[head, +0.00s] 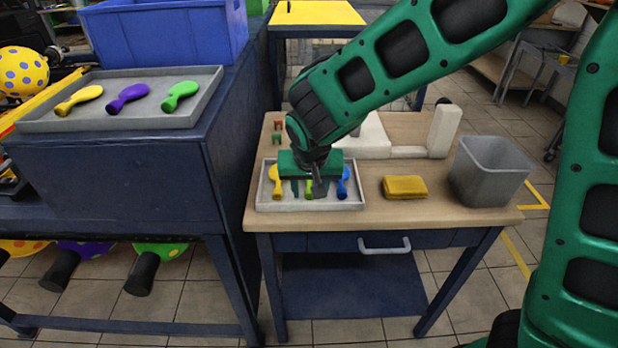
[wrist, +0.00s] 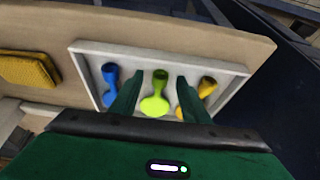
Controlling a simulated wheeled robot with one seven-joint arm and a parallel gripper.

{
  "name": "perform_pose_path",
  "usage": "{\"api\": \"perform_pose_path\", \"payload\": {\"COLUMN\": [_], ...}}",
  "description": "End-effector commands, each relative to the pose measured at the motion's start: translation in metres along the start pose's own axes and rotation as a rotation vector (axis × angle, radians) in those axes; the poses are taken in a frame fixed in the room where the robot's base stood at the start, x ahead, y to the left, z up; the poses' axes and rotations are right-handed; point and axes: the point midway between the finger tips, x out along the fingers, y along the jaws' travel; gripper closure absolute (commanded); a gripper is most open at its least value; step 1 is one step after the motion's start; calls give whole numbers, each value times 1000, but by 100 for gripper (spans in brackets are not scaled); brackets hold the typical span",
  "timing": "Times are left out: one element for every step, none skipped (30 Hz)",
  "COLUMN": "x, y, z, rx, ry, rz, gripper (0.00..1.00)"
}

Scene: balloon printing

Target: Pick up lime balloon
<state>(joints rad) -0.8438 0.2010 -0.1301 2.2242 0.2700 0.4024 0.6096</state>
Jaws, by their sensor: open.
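The lime balloon (wrist: 155,104) lies in a light grey tray (wrist: 95,46) on the wooden table, between a blue balloon (wrist: 110,82) and a yellow-orange balloon (wrist: 205,87). In the head view the lime balloon (head: 309,188) is partly hidden by my gripper (head: 307,190), which points down over the tray. In the wrist view my gripper (wrist: 158,95) is open, with one finger on each side of the lime balloon. Whether the fingertips touch the tray cannot be told.
A yellow sponge (head: 404,187) and a grey bin (head: 490,170) stand right of the tray. White equipment (head: 375,138) stands behind it. On the left bench, another tray (head: 205,88) holds yellow, purple and green balloons beside a blue crate (head: 165,35).

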Motion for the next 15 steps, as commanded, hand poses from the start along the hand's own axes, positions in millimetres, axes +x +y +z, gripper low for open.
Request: {"api": "perform_pose_path", "payload": {"x": [2,3,3,3,3,3,3,3,3,3,3,3,3,3,2], "y": [0,0,0,0,0,0,0,0,0,0,0,0,0,0,0], "z": [0,0,0,0,0,0,0,0,0,0,0,0,0,0,0], "rx": [0,0,0,0,0,0,0,0,0,0,0,0,0,0,0], "ry": [0,0,0,0,0,0,0,0,0,0,0,0,0,0,0], "rz": [0,0,0,0,0,0,0,0,0,-1,-1,-1,0,0,0], "gripper": [58,58,58,58,58,58,58,58,67,75,82,91,93,93,93]}}
